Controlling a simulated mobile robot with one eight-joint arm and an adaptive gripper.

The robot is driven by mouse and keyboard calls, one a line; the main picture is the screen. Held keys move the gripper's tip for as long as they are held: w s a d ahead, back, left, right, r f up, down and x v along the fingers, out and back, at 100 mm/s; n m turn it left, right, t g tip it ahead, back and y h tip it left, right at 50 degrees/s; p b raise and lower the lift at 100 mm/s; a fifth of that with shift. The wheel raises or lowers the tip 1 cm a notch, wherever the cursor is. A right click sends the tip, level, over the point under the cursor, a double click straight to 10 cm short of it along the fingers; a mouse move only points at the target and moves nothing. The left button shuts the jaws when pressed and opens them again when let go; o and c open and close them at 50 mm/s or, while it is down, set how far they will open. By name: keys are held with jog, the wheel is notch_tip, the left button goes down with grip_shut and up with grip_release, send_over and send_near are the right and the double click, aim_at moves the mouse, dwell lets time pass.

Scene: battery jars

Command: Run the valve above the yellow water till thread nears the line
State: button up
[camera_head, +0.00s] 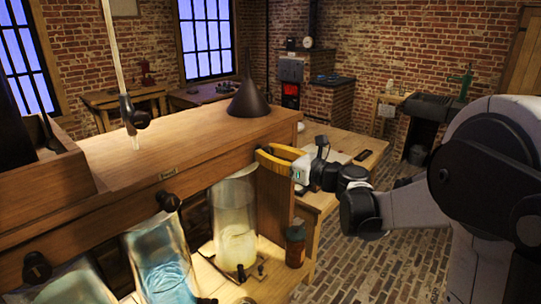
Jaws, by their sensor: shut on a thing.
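A tall glass jar (235,205) with pale yellow water (239,246) stands under the right part of the wooden shelf front (120,205). My gripper (268,158), with yellow fingers, is at the right end of this front, above the yellow jar, reaching in from the right. It is shut on the valve there, which its fingers hide. Black valve knobs show above the blue jar (168,201) and at far left (37,267). The thread and the line cannot be made out at this size.
A jar of blue water (163,262) and a teal one (75,284) stand to the left. A brown bottle (295,246) stands right of the yellow jar. A dark cone (249,100) sits on the shelf top. A pale cord (113,50) hangs with a black piece (134,113).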

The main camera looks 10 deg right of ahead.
jog(key=n, duration=0.3)
jog(key=shift+n, duration=1.5)
dwell(6.2)
